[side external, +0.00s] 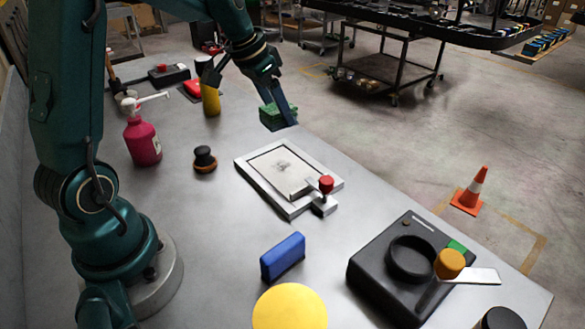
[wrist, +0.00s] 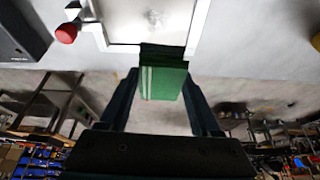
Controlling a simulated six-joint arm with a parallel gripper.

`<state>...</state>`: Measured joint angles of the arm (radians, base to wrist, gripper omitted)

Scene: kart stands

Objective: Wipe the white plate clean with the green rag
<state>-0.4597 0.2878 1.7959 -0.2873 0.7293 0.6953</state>
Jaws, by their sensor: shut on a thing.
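The white plate (side external: 250,184) is a flat framed rectangle lying on the grey table, with a dark smudge (side external: 284,167) on its inner face and a red knob (side external: 326,184) at its near right corner. The plate (wrist: 197,28) also shows at the top of the wrist view. The green rag (side external: 286,111) is a folded block; white stripes show on it in the wrist view (wrist: 165,84). My gripper (side external: 279,118) is shut on the rag, beyond the plate's far edge near the table's far side. I cannot tell whether the rag touches the table.
A blue block (side external: 283,257), a yellow disc (side external: 290,308) and a black device (side external: 390,275) lie nearer the camera. A dark round-knobbed item (side external: 204,160), a pink spray bottle (side external: 142,140) and a yellow cylinder (side external: 210,99) stand left of the plate.

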